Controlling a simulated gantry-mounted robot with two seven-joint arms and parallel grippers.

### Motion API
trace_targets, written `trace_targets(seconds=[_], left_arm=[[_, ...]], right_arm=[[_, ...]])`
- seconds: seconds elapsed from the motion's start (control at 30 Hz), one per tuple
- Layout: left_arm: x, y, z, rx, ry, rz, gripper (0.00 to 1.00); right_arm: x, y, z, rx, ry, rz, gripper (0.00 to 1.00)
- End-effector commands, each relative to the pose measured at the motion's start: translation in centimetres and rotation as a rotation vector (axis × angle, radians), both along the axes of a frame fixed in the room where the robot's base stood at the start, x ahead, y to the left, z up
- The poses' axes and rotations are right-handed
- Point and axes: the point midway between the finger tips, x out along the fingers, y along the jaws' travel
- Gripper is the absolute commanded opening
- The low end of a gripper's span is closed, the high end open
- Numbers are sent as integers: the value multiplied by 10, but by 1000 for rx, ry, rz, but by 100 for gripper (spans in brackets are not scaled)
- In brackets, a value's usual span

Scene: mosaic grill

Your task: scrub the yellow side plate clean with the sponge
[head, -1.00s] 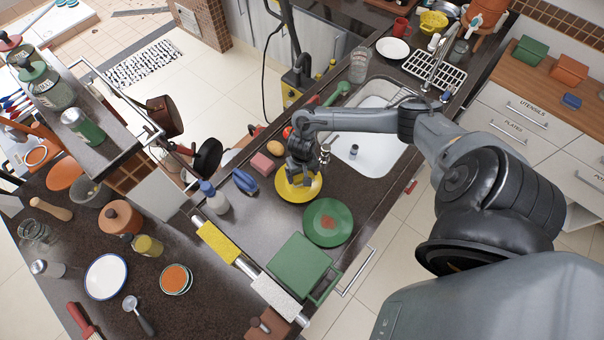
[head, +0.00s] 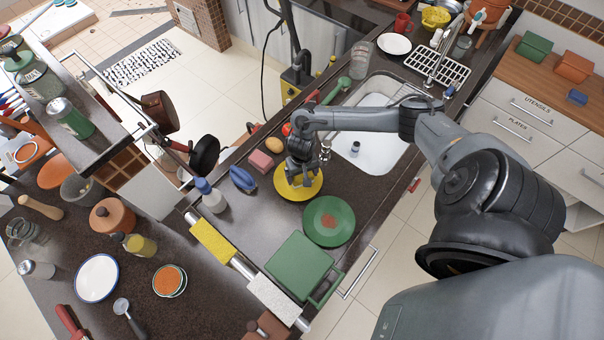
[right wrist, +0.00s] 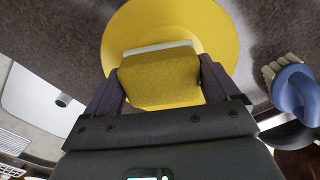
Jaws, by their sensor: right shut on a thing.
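The yellow side plate (head: 312,192) lies flat on the dark counter, left of the sink. It also shows in the right wrist view (right wrist: 222,38), with no dark marks on the part I can see. My right gripper (head: 298,180) is over the plate and points down. In the right wrist view, the right gripper (right wrist: 158,82) is shut on the yellow sponge (right wrist: 158,75), which has a pale layer along its far edge. The sponge is over the plate's middle and seems to touch it. The sponge hides that part of the plate. My left gripper is not in view.
A green plate (head: 328,228) with a reddish stain lies close in front of the yellow plate. A blue brush (head: 242,179), a pink block (head: 261,161) and a spray bottle (head: 211,197) stand to the left. The sink (head: 372,150) is to the right.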

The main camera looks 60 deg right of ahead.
Motion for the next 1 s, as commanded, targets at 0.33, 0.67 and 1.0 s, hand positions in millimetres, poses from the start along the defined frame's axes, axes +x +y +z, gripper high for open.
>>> trace_targets(seconds=[0.33,0.67,1.0], left_arm=[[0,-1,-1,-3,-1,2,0],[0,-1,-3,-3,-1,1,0],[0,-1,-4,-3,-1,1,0]], right_arm=[[0,0,-2,0,0,0,64],[0,0,-9,0,0,0,64],[1,0,-12,0,0,0,64]])
